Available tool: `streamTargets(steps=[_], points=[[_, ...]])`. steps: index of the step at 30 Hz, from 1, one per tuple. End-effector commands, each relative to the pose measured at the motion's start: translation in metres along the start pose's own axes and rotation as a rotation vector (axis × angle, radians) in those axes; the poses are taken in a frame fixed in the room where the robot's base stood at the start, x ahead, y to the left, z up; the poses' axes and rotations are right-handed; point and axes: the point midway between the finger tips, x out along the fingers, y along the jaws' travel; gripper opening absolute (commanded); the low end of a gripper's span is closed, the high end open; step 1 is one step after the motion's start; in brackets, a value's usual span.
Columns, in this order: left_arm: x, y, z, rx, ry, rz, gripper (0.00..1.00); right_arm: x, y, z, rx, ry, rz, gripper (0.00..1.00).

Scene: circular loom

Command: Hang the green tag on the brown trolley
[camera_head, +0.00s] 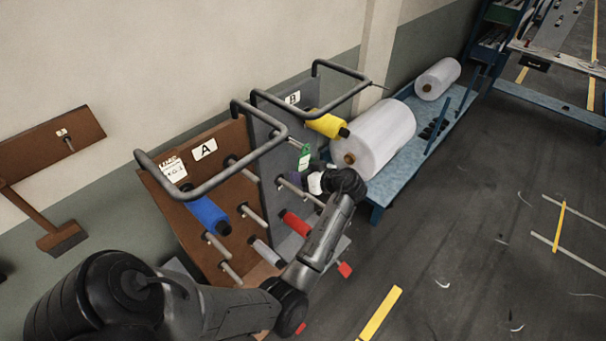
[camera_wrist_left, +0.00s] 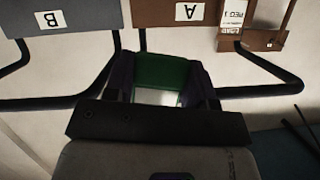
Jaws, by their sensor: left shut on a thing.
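My left gripper (camera_head: 301,170) is shut on the green tag (camera_head: 304,157), in front of the grey trolley (camera_head: 262,128) marked B. In the left wrist view the tag (camera_wrist_left: 162,72), green with a pale lower part, sits between the dark purple fingers (camera_wrist_left: 162,84). The brown trolley (camera_head: 237,134), marked A, stands to the left of the gripper. It carries a white paper label, pegs and a blue spool (camera_head: 207,214). In the left wrist view the brown panel (camera_wrist_left: 155,14) shows upside down, apart from the tag. My right gripper is not in view.
Bent tube handles (camera_head: 283,134) stick out from both trolleys near the tag. The grey trolley holds a yellow spool (camera_head: 327,123) and a red spool (camera_head: 296,222). A blue rack (camera_head: 397,180) with large white rolls stands to the right.

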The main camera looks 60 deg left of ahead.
Motion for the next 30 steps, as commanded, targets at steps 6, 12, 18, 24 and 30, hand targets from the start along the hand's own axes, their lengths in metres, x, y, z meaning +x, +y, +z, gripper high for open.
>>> streamTargets(steps=[6, 12, 18, 24, 30], points=[[0.0007, 0.0001, 0.0023, 0.002, -0.002, -0.001, 0.22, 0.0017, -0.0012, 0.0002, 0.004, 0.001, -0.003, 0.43], [0.0009, 0.0, 0.0028, 0.003, -0.003, -0.001, 0.56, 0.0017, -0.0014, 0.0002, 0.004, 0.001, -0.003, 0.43], [0.0007, 0.0, 0.0023, 0.002, -0.002, -0.001, 0.75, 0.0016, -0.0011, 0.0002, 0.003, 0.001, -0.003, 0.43], [0.0006, 0.0001, 0.0018, 0.002, -0.001, -0.001, 0.8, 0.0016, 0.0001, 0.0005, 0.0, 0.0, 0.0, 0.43], [-0.0062, 0.0003, 0.0022, 0.002, -0.001, 0.0, 0.8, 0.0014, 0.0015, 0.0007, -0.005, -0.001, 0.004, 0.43]])
